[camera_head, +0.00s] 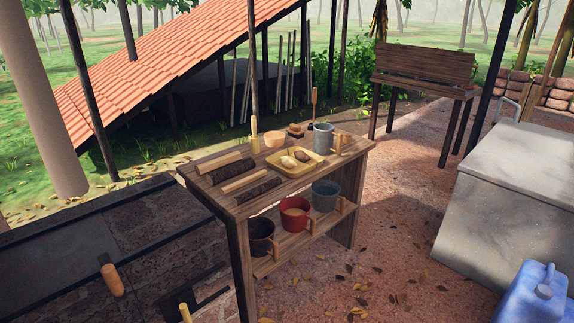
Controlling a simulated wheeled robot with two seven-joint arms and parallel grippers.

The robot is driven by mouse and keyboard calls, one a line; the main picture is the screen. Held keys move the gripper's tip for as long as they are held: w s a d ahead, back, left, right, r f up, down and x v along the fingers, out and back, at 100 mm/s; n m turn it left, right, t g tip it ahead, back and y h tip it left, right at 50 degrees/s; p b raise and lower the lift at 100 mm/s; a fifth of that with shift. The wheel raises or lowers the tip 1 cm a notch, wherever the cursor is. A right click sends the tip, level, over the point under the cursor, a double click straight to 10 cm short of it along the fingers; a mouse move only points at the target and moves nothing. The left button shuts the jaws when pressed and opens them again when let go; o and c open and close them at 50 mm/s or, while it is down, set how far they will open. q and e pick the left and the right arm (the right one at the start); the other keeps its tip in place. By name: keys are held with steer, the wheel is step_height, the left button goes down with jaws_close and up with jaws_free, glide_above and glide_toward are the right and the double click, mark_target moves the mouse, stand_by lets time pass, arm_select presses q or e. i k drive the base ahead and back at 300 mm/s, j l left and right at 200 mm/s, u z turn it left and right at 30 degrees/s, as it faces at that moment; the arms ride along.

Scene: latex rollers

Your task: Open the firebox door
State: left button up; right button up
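I cannot pick out a firebox door for certain. A low dark structure (60,243) with black bars and stone-like panels fills the lower left. A wooden handle (113,281) on a dark bracket stands out from it. A second, lighter wooden handle (185,313) shows at the bottom edge, partly cut off. I cannot tell whether either handle belongs to the firebox door. Neither of my grippers is in view.
A wooden table (226,216) holds logs, a yellow tray (313,164) and a metal mug (323,138). Its lower shelf carries several pots. A grey block (500,222) and blue jug (537,292) stand right. Leaf-strewn ground between is clear. A pale post (40,100) stands left.

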mark_target(34, 267)
steer(key=u, duration=1.25)
